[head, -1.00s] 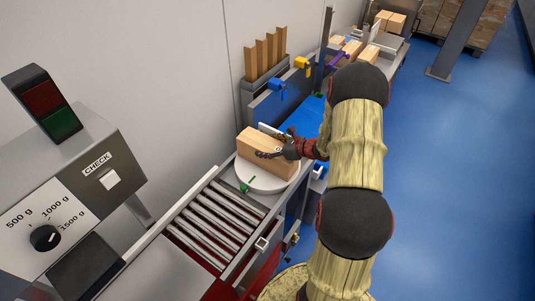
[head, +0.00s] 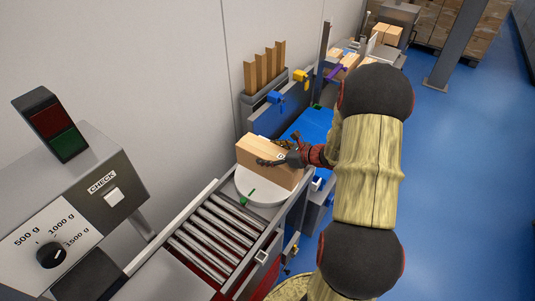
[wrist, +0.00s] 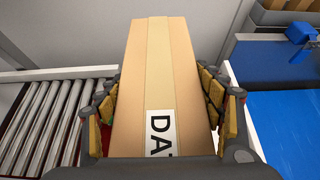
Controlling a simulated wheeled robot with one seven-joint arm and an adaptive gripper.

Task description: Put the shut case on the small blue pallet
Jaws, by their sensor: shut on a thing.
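The shut case (head: 266,165) is a brown cardboard box with a tape strip along its top. In the wrist view the case (wrist: 157,70) fills the middle and carries a white label with black letters, partly cut off. My gripper (head: 280,160) is shut on the case, with fingers along both long sides. The case is over the round white turntable (head: 262,193); I cannot tell whether it touches it. A flat blue surface (head: 314,124) lies just beyond the case, and at right in the wrist view (wrist: 285,125). I cannot tell whether it is the small blue pallet.
A roller track (head: 218,232) runs up to the turntable from the near side. A check scale (head: 75,205) stands at left. A blue side panel (head: 270,118) with clamps borders the far side. More boxes (head: 386,34) stand farther back. Open blue floor lies at right.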

